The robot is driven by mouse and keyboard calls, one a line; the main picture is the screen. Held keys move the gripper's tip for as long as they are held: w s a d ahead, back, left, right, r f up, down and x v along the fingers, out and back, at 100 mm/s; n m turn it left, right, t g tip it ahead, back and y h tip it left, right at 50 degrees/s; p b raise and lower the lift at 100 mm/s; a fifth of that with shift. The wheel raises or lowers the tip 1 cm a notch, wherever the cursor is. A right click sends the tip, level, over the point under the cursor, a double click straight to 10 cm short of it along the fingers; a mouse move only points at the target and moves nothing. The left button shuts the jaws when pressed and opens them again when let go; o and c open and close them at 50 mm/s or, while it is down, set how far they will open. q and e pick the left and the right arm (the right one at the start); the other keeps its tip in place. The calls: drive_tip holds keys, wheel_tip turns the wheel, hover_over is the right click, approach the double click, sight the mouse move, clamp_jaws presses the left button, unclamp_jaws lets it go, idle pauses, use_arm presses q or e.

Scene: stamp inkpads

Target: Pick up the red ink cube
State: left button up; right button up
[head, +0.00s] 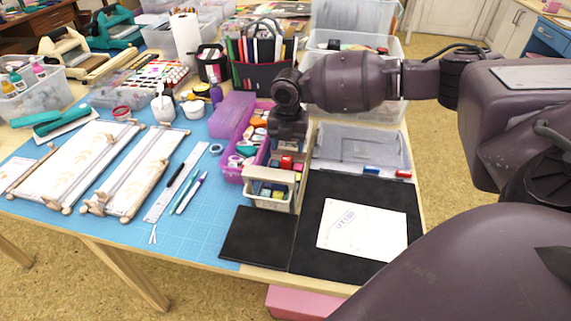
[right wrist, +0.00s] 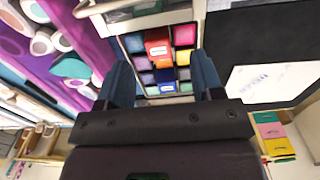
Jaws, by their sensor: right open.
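The red ink cube (right wrist: 157,38) sits among several coloured ink cubes in a small pale tray (head: 268,205); in the head view it shows as a small red block (head: 286,162) below my right gripper (head: 288,148). In the right wrist view its front has a pale label, and it seems to stand a little higher than its neighbours. My right gripper, seen in the right wrist view (right wrist: 160,62), is open, its two fingers either side of the tray's columns and apart from the red cube. Nothing is between the fingers' tips that I can see gripped. My left gripper is out of view.
A purple box (head: 240,120) of stamps stands left of the tray. A clear bin (head: 360,140) stands behind right. A black mat (head: 400,250) with a white stamped sheet (head: 345,228) lies on the right. Pens and a ruler lie left on the blue mat.

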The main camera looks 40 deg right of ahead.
sight(287, 158)
wheel_tip(287, 158, down, 5)
drive_tip(key=shift+a+b, duration=0.1)
drive_tip(key=shift+b, duration=0.45)
drive_tip(key=shift+r, duration=0.1)
drive_tip(key=c, duration=1)
drive_tip(key=shift+r, duration=0.6)
drive_tip(key=shift+r+p, duration=1.9)
drive_tip(key=shift+r, duration=7.55)
